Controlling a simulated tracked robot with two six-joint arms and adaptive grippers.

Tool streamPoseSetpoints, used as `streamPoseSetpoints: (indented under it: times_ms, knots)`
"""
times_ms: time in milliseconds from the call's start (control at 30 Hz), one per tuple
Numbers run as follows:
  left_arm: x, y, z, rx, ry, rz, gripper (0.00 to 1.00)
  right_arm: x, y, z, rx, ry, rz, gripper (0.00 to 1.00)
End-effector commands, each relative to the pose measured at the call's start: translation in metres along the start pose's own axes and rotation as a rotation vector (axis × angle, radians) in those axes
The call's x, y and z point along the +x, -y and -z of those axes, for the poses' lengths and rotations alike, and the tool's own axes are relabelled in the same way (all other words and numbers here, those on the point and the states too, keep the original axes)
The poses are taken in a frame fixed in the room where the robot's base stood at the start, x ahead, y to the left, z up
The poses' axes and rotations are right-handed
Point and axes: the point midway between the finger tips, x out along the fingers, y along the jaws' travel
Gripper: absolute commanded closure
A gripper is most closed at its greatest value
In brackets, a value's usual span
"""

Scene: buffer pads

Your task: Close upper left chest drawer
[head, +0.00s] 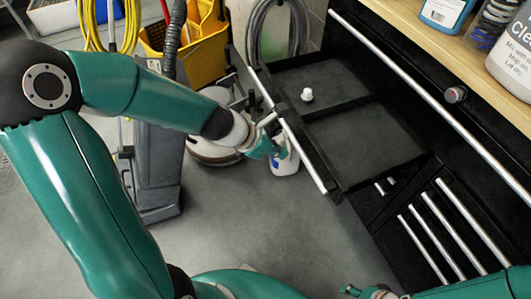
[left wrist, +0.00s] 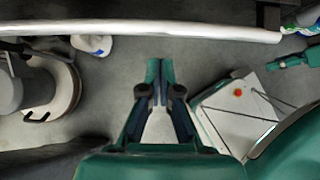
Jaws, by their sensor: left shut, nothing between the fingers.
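The upper left chest drawer (head: 372,139) is pulled out from the black chest (head: 405,65) in the head view. It has two compartments and a long silver handle (head: 297,136) along its front. A small white object (head: 307,95) sits in the drawer. My left gripper (head: 277,149) is shut and empty, just outside the drawer front near the handle's middle. In the left wrist view, its fingertips (left wrist: 160,68) point at the pale handle bar (left wrist: 150,30), with a gap showing between them. My right gripper (head: 365,292) is at the bottom edge, its fingers too small to judge.
A white bottle (head: 286,158) stands on the floor behind my left gripper. A round floor machine (head: 212,145) and a yellow bucket (head: 195,45) are at the left. Several lower drawer handles (head: 440,235) show below. Bottles stand on the wooden top (head: 470,50). Bare floor lies in front.

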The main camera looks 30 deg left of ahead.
Motion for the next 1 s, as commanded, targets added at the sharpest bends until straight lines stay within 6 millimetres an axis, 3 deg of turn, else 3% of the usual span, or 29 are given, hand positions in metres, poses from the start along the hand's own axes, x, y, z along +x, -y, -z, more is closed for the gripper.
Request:
streamPoseSetpoints:
  times_ms: [200, 767, 1000]
  knots:
    - [0.016, 0.000, -0.017, 0.000, 0.001, 0.000, 1.00, -0.002, 0.001, 0.001, -0.001, -0.002, 0.000, 0.50]
    - [0.021, -0.001, -0.022, -0.001, 0.001, -0.001, 1.00, -0.003, 0.001, 0.000, -0.001, -0.001, 0.000, 0.50]
    - [0.035, -0.004, -0.041, -0.005, 0.000, -0.004, 1.00, -0.013, 0.005, 0.000, -0.001, -0.001, 0.000, 0.50]
